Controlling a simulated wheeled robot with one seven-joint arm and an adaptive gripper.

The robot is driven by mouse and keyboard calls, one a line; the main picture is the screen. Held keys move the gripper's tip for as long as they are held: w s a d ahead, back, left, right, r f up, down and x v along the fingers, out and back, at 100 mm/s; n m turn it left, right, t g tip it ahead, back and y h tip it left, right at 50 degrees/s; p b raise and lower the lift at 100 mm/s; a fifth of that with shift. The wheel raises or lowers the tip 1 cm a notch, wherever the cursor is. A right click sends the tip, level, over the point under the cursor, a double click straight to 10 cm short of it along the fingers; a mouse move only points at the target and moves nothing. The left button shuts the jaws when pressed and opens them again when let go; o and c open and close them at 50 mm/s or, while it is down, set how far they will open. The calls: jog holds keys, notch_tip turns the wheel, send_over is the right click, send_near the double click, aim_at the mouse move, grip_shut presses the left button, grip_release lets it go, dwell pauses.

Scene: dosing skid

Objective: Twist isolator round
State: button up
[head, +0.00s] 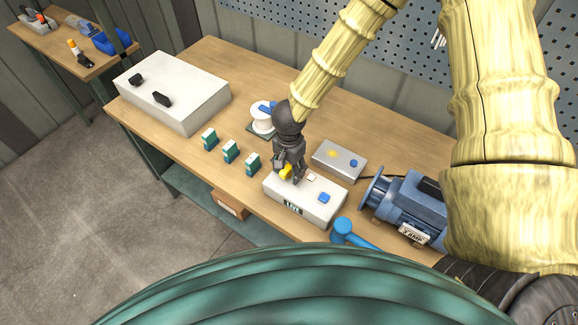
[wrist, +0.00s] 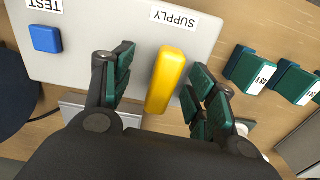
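The isolator is a yellow bar handle (wrist: 166,79) on a light grey box (wrist: 95,22), beside a label reading SUPPLY in the wrist view. In the head view the yellow handle (head: 286,172) shows partly under my gripper, on the white box (head: 325,207). My gripper (wrist: 160,85) is open, with one green-padded finger on each side of the handle. A gap shows between the handle and each finger, wider on the left. In the head view my gripper (head: 292,174) points down over the box's left part. A blue button (wrist: 45,38) sits by the TEST label.
Several green blocks (head: 230,151) stand left of the box. A grey box (head: 339,160) with a yellow spot and blue button lies behind it. A blue motor (head: 408,207) and blue hammer-like tool (head: 344,232) are to the right. A large white box (head: 175,90) stands far left.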

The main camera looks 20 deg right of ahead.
jog(key=shift+w+a+r, duration=0.1)
jog(key=shift+r, duration=0.05)
jog(key=shift+r, duration=3.45)
